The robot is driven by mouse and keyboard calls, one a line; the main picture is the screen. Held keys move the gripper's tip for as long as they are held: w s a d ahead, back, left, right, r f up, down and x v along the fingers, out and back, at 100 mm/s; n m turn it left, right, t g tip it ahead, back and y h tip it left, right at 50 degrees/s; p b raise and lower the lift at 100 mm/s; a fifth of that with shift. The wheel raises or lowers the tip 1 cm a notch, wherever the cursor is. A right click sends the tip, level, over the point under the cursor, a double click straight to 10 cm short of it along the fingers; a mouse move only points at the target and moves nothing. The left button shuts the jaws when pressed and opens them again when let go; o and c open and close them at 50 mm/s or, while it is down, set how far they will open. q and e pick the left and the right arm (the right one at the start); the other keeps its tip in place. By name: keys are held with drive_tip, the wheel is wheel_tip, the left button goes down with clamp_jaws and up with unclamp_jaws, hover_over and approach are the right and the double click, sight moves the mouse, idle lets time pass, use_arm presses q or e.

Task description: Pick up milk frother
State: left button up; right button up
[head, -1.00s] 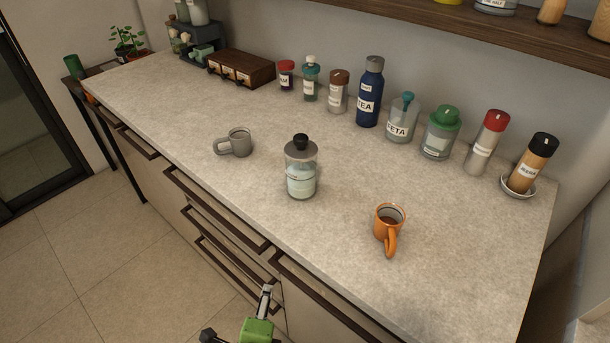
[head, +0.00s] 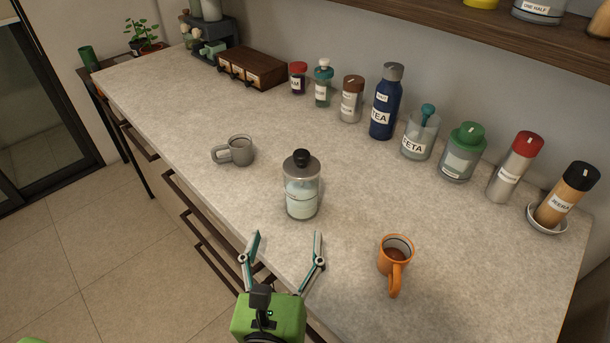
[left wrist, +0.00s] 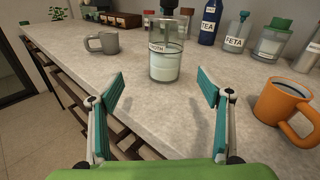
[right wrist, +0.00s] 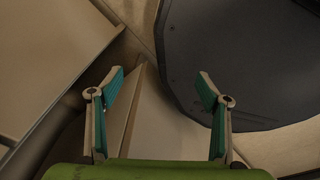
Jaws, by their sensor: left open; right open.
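The milk frother appears to be the clear glass jar (head: 302,195) with a grey lid and black knob, holding pale liquid. It stands upright near the counter's front edge, and also shows in the left wrist view (left wrist: 166,65), its top cut off. My left gripper (head: 286,238) is open and empty, its fingers pointing at the jar from the front edge; the left wrist view shows the jar beyond and between the fingertips (left wrist: 160,90), apart from them. My right gripper (right wrist: 160,85) is open and empty in the right wrist view, away from the counter top.
A grey mug (head: 238,151) stands left of the jar and an orange mug (head: 394,262) stands to its right. Several bottles and jars, including a blue bottle (head: 385,105), line the back below a wooden shelf (head: 440,20). The counter (head: 350,205) is clear around the jar.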

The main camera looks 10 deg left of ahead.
sight(300, 195)
use_arm(q)
drive_tip(key=w+r+m, duration=0.1)
drive_tip(key=w+d+p, duration=0.1)
drive_tip(key=w, duration=0.1)
drive_tip(key=shift+r+m, duration=0.35)
drive_tip(key=shift+m, duration=0.05)
drive_tip(key=w+p, duration=0.1)
drive_tip(key=w, duration=0.4)
drive_tip(key=shift+w+a+f+p, duration=0.1)
drive_tip(key=shift+w+a+p, duration=0.1)
drive_tip(key=shift+p, duration=0.2)
drive_tip(key=shift+w+f, duration=0.1)
drive_tip(key=shift+w, duration=0.45)
drive_tip(key=shift+w+a+p, duration=0.15)
drive_tip(key=shift+w+p, duration=0.15)
drive_tip(key=shift+w, duration=0.05)
drive_tip(key=w, duration=0.1)
drive_tip(key=w+p, duration=0.1)
drive_tip(key=w, duration=0.1)
drive_tip(key=shift+w+a, duration=0.2)
drive_tip(key=shift+w, duration=0.45)
drive_tip(key=shift+s, duration=0.1)
drive_tip(key=shift+c, duration=0.7)
drive_tip(key=c, duration=1.5)
use_arm(e)
drive_tip(key=r, duration=0.4)
drive_tip(key=shift+w+r, duration=0.2)
drive_tip(key=shift+w, duration=0.2)
